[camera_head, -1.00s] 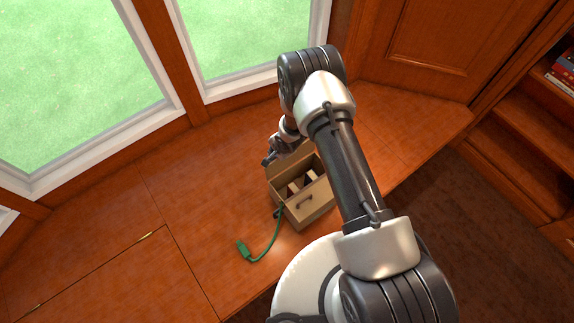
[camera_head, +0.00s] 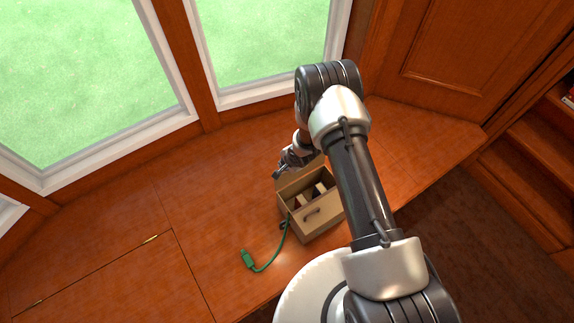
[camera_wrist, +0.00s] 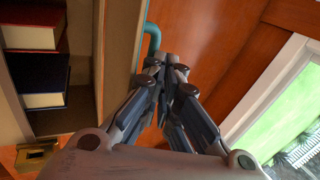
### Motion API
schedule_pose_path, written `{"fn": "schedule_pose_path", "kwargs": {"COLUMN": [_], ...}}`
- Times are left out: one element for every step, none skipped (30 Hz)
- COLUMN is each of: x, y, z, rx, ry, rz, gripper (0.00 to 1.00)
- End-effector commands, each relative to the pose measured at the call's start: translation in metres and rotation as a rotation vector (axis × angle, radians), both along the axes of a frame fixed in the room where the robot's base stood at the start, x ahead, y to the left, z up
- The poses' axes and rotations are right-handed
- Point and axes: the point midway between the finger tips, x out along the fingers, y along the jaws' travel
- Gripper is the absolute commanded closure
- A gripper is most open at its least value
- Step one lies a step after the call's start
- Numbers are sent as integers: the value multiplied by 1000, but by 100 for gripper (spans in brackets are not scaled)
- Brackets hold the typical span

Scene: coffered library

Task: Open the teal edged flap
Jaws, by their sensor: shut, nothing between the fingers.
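A tan box (camera_head: 318,216) with a handle on its front stands on the wooden bench, its top uncovered. Its flap (camera_head: 318,164) rises at the back, partly hidden by my arm. In the wrist view, a tan panel (camera_wrist: 117,50) that looks like the flap has a curved teal piece (camera_wrist: 153,36) along its edge. My gripper (camera_head: 279,174) is at the box's back left corner, outside the flap. In the wrist view, my gripper (camera_wrist: 166,63) has its fingers together and empty, just below the teal piece. I cannot tell whether they touch it.
A red book (camera_wrist: 30,28) and a dark blue book (camera_wrist: 38,82) lie inside the box. A green cable (camera_head: 270,264) with a plug lies in front of the box on the left. Windows (camera_head: 265,50) stand behind the bench. The bench (camera_head: 130,215) is clear to the left.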

Motion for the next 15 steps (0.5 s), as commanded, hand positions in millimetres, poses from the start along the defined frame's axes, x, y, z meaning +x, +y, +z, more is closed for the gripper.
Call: {"fn": "schedule_pose_path", "kwargs": {"x": [-12, -13, -14, -14, -15, -15, -15, -15, -15, -15, -15, -14, -13, -13, -13], "y": [-6, -7, -7, -7, -7, -7, -7, -6, -5, -4, -3, -2, -1, -1, -2], "z": [-8, -9, -8, -7, -5, -2, 2, 6, 13, 20, 26, 37, 44, 51, 61], "rx": [-12, -13, -14, -15, -15, -14, -13, -13, -11, -10, -9, -6, -5, -4, -3], "ry": [25, 27, 29, 30, 30, 29, 28, 27, 24, 21, 18, 13, 8, 5, 3], "rz": [-1, -2, -2, -2, -2, -3, -3, -3, -2, -1, -1, -2, -1, -1, -3], "gripper": [100, 100, 100, 100, 100, 100, 100, 100, 100, 100, 100, 100, 100, 100, 100]}}
